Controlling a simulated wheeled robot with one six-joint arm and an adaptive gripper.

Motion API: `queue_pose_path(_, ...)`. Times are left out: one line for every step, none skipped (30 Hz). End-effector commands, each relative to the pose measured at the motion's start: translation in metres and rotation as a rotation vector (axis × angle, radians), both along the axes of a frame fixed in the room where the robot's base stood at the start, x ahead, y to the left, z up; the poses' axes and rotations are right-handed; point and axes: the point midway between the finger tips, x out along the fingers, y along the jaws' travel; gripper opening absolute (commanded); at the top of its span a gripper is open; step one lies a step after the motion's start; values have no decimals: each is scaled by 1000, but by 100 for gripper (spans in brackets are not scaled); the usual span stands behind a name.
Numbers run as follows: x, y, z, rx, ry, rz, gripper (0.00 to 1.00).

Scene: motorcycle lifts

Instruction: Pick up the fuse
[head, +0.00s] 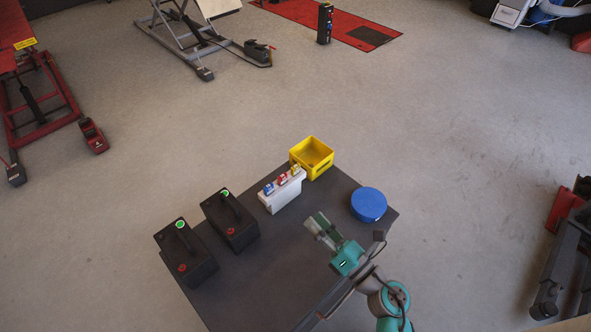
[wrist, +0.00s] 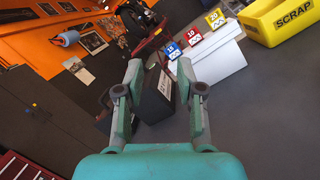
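Three fuses stand in a row on a white holder (head: 284,194) on the dark table: a blue fuse (head: 269,188), a red fuse (head: 282,181) and a yellow fuse (head: 295,170). The wrist view shows them at the upper right: blue marked 15 (wrist: 174,52), red marked 10 (wrist: 194,39), yellow marked 20 (wrist: 214,19). My gripper (head: 318,223) is to the right of and nearer than the holder, above the table. In the wrist view my gripper (wrist: 160,70) is open with nothing between its fingers, apart from the fuses.
A yellow scrap box (head: 312,158) stands behind the holder at the table's far corner. A blue round object (head: 368,204) sits at the right. Two black battery-like boxes, left (head: 186,252) and right (head: 230,220), stand left of the holder. The middle of the table (head: 265,275) is bare.

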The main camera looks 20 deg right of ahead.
Motion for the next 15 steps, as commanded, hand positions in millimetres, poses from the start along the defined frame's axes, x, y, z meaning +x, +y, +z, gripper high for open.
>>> queue_pose_path(17,-11,0,-112,-19,-11,38)
queue_pose_path(26,-16,-2,-183,-25,-15,38)
queue_pose_path(37,-24,-5,-271,-33,-20,38)
queue_pose_path(44,-29,-6,-333,-36,-24,38)
queue_pose_path(51,-34,-8,-391,-39,-26,38)
queue_pose_path(59,-42,-10,-461,-41,-31,38)
queue_pose_path(64,-47,-12,-507,-42,-31,38)
queue_pose_path(68,-51,-13,-547,-43,-32,38)
queue_pose_path(74,-56,-14,-593,-43,-34,38)
queue_pose_path(77,-60,-15,-622,-42,-35,38)
queue_pose_path(79,-62,-16,-644,-42,-35,38)
queue_pose_path(81,-65,-17,-668,-41,-36,38)
queue_pose_path(84,-66,-17,-680,-42,-36,38)
queue_pose_path(86,-66,-18,-688,-41,-35,38)
queue_pose_path(89,-66,-18,-695,-41,-34,38)
